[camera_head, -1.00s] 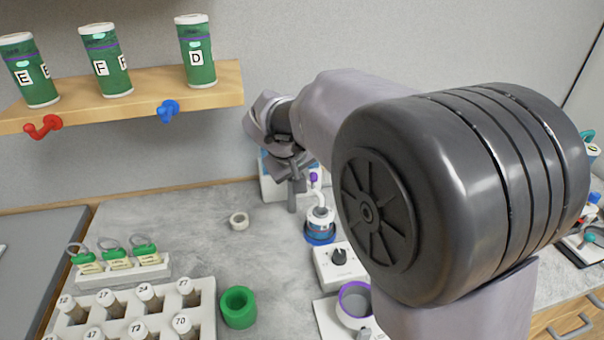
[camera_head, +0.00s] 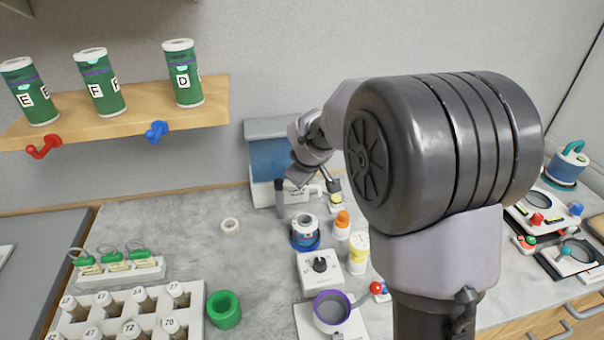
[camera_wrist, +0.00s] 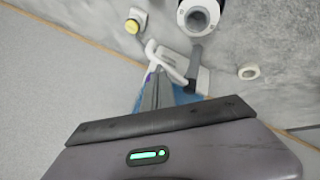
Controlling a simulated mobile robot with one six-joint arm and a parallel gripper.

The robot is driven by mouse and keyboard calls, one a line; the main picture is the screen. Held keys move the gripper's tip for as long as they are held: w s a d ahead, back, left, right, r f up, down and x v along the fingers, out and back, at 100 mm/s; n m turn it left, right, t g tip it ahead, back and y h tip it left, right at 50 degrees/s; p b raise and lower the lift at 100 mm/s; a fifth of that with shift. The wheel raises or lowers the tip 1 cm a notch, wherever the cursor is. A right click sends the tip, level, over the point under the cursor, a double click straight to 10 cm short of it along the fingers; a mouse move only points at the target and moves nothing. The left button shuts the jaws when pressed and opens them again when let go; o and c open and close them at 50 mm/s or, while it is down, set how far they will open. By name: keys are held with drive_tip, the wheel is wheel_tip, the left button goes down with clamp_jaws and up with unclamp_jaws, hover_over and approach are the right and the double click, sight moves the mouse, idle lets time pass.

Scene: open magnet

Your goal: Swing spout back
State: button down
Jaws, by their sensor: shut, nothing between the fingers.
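The white spout (camera_head: 308,190) belongs to the blue dispenser with a grey top (camera_head: 268,158) at the back wall. It points right, away from above the open jar on a blue base (camera_head: 305,232). In the wrist view the curved white spout (camera_wrist: 168,62) lies right beside my gripper, with a bit of purple near the fingers. My gripper (camera_wrist: 158,88) is shut and empty; I cannot tell whether it touches the spout. In the head view my gripper (camera_head: 333,184) is near the spout's right end. The jar's open top (camera_wrist: 198,15) also shows in the wrist view.
A grey upright post (camera_head: 279,198) stands at the dispenser's front. An orange-capped bottle (camera_head: 341,224), a yellow-white bottle (camera_head: 357,252) and a white knob box (camera_head: 320,268) crowd the jar. A white ring (camera_head: 230,225) lies left, with clear counter around it.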

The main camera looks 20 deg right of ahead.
drive_tip(key=shift+w+d+p, duration=0.85)
drive_tip(key=shift+w+d, duration=0.05)
drive_tip(key=shift+w, duration=0.3)
